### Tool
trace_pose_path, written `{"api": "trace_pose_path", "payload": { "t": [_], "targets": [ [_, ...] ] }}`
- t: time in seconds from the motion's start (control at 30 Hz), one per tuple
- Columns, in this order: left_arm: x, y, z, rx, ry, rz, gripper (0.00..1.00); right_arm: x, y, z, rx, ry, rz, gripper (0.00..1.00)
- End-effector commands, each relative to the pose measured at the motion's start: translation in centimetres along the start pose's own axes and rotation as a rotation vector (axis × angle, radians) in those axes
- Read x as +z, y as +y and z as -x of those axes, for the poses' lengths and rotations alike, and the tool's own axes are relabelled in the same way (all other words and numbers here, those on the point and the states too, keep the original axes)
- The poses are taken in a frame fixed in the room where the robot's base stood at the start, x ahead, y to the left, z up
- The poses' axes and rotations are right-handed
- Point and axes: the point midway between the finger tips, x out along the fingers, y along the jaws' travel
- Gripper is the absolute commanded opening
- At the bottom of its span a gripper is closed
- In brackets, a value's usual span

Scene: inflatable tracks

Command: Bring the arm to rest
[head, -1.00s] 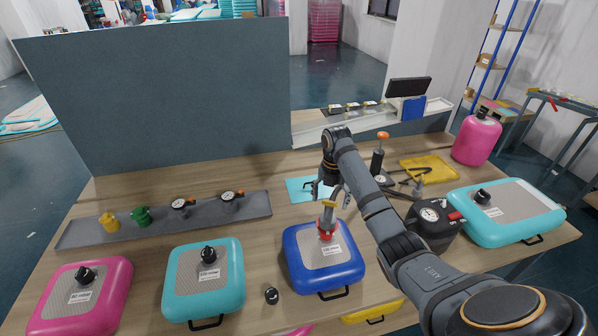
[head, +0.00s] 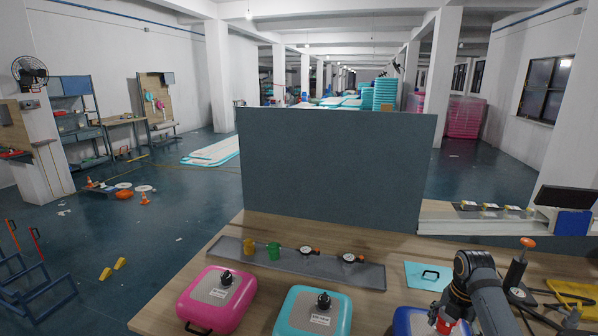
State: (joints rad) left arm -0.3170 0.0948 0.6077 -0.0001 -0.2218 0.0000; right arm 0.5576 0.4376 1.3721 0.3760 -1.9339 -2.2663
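My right arm enters at the bottom right of the head view. Its gripper (head: 447,308) is over the blue inflatable track (head: 407,321), close to a red fitting (head: 441,323) on it. The fingers are small and partly hidden, so I cannot tell whether they are open or shut, or whether they touch the fitting. The blue track is cut off by the bottom edge. My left arm and gripper are not in view.
The wooden table (head: 222,255) carries a pink track (head: 204,302), a teal track (head: 287,317) and a grey tray (head: 290,258) with fittings and gauges. A dark panel (head: 335,165) stands behind. A black-and-orange pump (head: 517,268) stands right of the arm.

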Motion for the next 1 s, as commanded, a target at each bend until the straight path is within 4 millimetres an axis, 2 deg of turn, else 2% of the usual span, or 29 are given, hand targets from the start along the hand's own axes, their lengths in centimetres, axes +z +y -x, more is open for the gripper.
{"api": "trace_pose_path", "payload": {
  "t": [0.13, 0.27, 0.47, 0.63, 0.8, 1.0],
  "targets": [
    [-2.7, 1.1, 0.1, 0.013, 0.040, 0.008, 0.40, -1.8, -0.2, -1.7, 0.000, -0.022, -0.112, 0.80],
    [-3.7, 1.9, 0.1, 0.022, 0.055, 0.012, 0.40, -3.7, -0.5, -3.4, 0.008, -0.046, -0.246, 0.80],
    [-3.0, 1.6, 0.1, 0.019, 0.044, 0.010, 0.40, -8.1, -1.6, -6.3, 0.048, -0.081, -0.536, 0.80],
    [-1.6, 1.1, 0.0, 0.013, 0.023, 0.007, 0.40, -13.8, -3.6, -8.4, 0.125, -0.086, -0.919, 0.80],
    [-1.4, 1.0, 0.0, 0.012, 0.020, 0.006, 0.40, -18.8, -6.0, -8.5, 0.216, -0.050, -1.321, 0.80],
    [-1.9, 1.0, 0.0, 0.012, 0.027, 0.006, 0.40, -22.3, -8.3, -7.4, 0.290, 0.009, -1.664, 0.80]
  ]
}}
